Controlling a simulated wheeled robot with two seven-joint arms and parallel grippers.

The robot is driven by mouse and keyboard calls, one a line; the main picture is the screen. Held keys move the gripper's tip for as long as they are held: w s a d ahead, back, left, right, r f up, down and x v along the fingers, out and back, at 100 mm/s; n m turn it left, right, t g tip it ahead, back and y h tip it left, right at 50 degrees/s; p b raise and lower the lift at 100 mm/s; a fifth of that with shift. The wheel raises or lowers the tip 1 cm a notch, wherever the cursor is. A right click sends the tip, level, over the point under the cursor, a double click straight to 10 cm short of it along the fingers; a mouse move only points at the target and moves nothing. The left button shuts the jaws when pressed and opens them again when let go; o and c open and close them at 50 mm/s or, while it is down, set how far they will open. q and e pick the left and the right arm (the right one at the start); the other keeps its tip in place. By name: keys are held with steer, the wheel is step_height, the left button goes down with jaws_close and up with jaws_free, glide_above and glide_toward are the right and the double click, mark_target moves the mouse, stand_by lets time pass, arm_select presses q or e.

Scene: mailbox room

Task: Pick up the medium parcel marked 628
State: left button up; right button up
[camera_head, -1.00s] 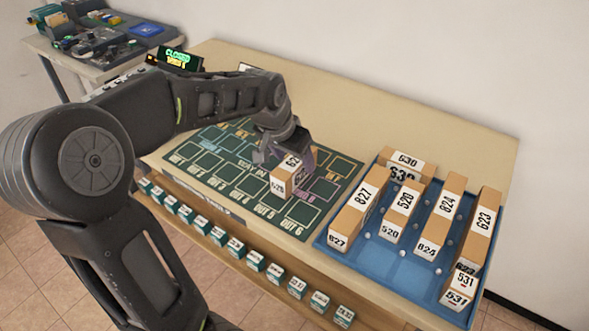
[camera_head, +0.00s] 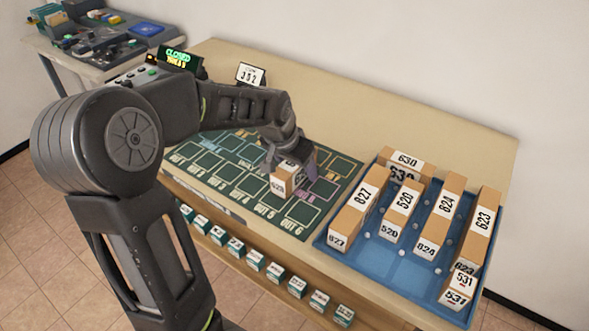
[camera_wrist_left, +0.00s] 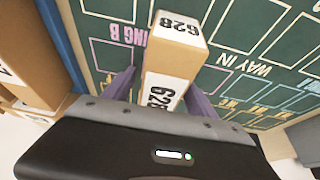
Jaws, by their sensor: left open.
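The parcel marked 628 (camera_head: 283,182) is a brown cardboard box with white labels. It sits on the green printed mat (camera_head: 232,208), left of the blue tray. My left gripper (camera_head: 288,160) is over it from behind and above, and hides part of its top. In the left wrist view the parcel (camera_wrist_left: 172,62) lies between the two open purple fingers (camera_wrist_left: 160,85), with a visible gap on the left side. I cannot tell whether the right finger touches it. My right gripper is not in view.
The blue tray (camera_head: 400,270) at the right holds several labelled boxes, including 827 (camera_head: 357,207) and 520 (camera_head: 402,208).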

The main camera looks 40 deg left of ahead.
arm_select(q)
steer(key=shift+f, duration=0.2)
jaws_close()
stand_by(0.7)
